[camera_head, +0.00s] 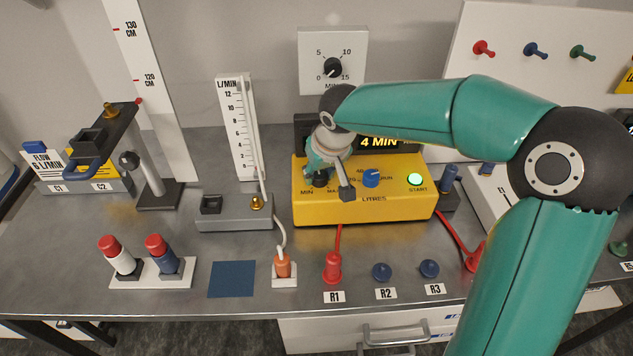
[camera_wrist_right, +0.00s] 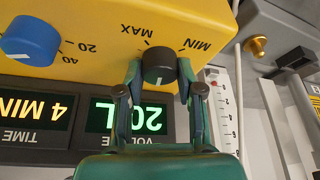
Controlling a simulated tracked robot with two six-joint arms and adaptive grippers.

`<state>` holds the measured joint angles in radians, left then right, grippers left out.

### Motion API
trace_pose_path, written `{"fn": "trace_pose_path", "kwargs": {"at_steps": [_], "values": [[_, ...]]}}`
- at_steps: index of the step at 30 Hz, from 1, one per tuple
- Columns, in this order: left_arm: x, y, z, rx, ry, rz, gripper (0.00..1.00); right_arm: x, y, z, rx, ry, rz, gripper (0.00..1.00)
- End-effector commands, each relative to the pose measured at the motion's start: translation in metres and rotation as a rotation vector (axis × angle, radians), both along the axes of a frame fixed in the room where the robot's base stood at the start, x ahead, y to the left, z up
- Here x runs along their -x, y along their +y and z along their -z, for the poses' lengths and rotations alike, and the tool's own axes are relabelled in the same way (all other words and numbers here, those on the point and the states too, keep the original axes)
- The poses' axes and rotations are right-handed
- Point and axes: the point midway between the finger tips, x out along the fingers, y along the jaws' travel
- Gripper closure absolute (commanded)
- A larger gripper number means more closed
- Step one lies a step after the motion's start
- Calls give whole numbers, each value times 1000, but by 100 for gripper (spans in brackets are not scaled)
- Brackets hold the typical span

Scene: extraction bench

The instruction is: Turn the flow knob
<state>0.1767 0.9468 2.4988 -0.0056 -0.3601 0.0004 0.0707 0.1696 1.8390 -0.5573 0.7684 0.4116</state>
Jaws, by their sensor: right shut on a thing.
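The flow knob (camera_wrist_right: 160,63) is a small black knob with a white mark, set between MIN and MAX on the yellow pump box (camera_head: 365,212). In the wrist view my right gripper (camera_wrist_right: 158,78) has one finger on each side of it and is shut on it. In the head view my right gripper (camera_head: 333,186) comes down over the box's left part and partly hides the knob (camera_head: 320,179). The flow gauge (camera_head: 236,130), marked L/MIN, stands left of the box; I cannot read its float clearly. My left gripper is not in view.
The box also has a blue knob (camera_head: 371,179), a green START button (camera_head: 415,180) and displays reading 4 MIN and 20 L. A gauge base (camera_head: 232,222), a sensor stand (camera_head: 155,185) and red-capped bottles (camera_head: 109,243) stand left. My right arm covers the right side.

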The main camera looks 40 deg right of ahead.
Motion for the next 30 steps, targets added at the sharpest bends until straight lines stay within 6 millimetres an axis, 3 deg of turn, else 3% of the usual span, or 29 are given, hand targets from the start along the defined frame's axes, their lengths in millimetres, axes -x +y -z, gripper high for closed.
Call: {"fn": "trace_pose_path", "kwargs": {"at_steps": [17,18,22,30], "values": [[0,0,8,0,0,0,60,-1,1,-1,-3,-3,55,98],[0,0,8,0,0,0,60,-1,1,-1,-3,-3,55,60],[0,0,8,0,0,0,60,0,1,-1,-3,-2,54,38],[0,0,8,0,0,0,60,0,0,-1,-2,0,53,38]]}}
